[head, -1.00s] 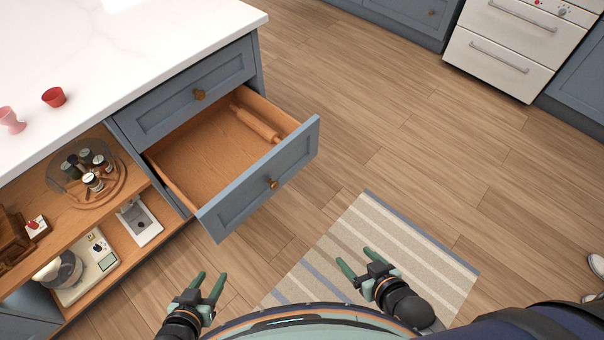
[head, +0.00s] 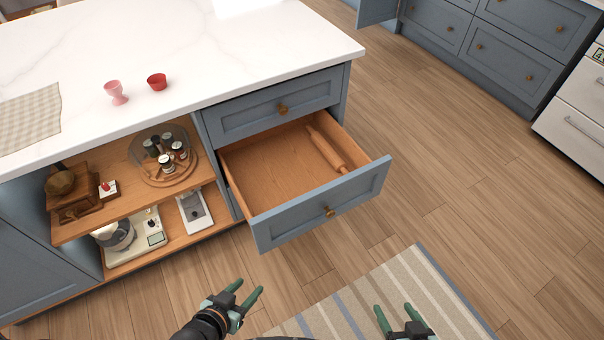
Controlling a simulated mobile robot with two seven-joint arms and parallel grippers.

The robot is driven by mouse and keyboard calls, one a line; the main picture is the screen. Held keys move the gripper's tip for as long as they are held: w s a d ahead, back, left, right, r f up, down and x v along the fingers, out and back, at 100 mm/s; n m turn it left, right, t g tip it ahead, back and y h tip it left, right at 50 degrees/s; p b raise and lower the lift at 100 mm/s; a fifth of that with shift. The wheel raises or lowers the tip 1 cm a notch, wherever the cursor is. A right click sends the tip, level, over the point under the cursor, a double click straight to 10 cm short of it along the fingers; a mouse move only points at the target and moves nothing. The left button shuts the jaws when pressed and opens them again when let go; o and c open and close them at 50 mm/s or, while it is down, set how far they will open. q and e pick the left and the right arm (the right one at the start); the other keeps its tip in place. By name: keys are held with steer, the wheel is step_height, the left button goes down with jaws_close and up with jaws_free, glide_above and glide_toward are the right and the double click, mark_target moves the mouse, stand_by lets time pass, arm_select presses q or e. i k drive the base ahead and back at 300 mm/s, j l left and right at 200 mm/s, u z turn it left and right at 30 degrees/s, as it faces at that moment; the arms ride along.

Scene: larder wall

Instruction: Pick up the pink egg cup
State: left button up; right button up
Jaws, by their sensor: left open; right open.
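The pink egg cup (head: 116,92) stands upright on the white marble counter (head: 215,55), near its front edge at the left in the head view. A red cup (head: 157,82) stands just to its right, apart from it. My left gripper (head: 246,290) is open and empty, low over the floor and well away from the egg cup. My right gripper (head: 397,312) is open and empty at the bottom, over the striped rug.
An open drawer (head: 325,208) with a rolling pin (head: 326,150) inside juts out below the counter. Open shelves (head: 125,210) hold jars on a round tray, a coffee grinder and scales. A checked cloth (head: 30,118) lies on the counter's left.

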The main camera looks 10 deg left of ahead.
mark_target(116, 93)
steer(key=u, duration=1.4)
steer(key=j+z, duration=0.1)
steer(key=z, duration=0.3)
steer(key=i+j+z, duration=0.1)
steer(key=z, duration=0.25)
steer(key=j+z, duration=0.15)
steer(key=z, duration=0.25)
steer(key=j+z, duration=0.25)
steer(key=j, duration=0.2)
steer(key=j+z, duration=0.3)
steer(key=j, duration=0.15)
